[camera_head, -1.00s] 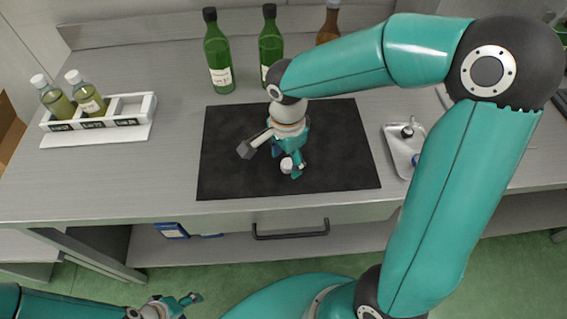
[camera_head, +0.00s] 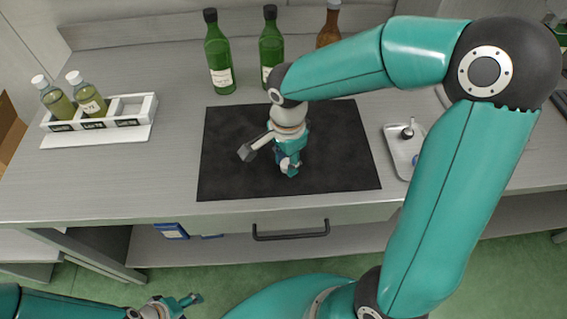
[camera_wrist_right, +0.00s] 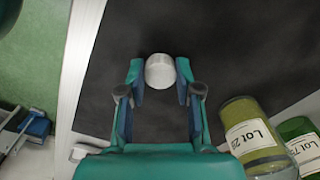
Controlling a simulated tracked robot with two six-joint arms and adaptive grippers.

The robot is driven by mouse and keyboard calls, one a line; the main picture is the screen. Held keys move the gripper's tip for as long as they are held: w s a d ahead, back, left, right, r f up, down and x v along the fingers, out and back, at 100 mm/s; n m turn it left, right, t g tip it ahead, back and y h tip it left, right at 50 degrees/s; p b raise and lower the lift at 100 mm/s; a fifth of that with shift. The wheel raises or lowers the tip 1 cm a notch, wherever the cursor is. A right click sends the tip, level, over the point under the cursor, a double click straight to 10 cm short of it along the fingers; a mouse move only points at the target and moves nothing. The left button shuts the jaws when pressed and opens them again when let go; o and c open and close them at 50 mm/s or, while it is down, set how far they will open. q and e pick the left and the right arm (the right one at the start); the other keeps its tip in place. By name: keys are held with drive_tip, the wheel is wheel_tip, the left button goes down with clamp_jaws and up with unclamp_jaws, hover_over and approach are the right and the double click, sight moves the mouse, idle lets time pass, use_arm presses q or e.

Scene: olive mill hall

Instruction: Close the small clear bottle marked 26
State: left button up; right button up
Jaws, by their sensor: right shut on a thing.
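My right gripper (camera_head: 288,168) points down over the black mat (camera_head: 235,165). In the right wrist view my right gripper (camera_wrist_right: 160,78) has its fingers around a round white cap (camera_wrist_right: 160,71). Whether a bottle stands under the cap is hidden from above. Two small clear bottles with white caps and yellow-green liquid, a left one (camera_head: 57,103) and a right one (camera_head: 90,100), stand in the white rack (camera_head: 137,112). No 26 is legible on them. My left gripper (camera_head: 175,304) is at the lower left, away from the table; its opening is unclear.
Two green bottles (camera_head: 219,65) (camera_head: 271,50) and a brown bottle (camera_head: 329,28) stand behind the mat. A tray (camera_head: 397,145) with small items lies to the right. The wrist view shows a yellow-green bottle (camera_wrist_right: 248,115), its label starting "Lot 2". The mat's left part is clear.

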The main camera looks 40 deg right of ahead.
sight(286, 164)
wheel_tip(286, 164, up, 20)
drive_tip(key=shift+p, duration=0.45)
drive_tip(key=shift+f, duration=0.1)
idle(0.3)
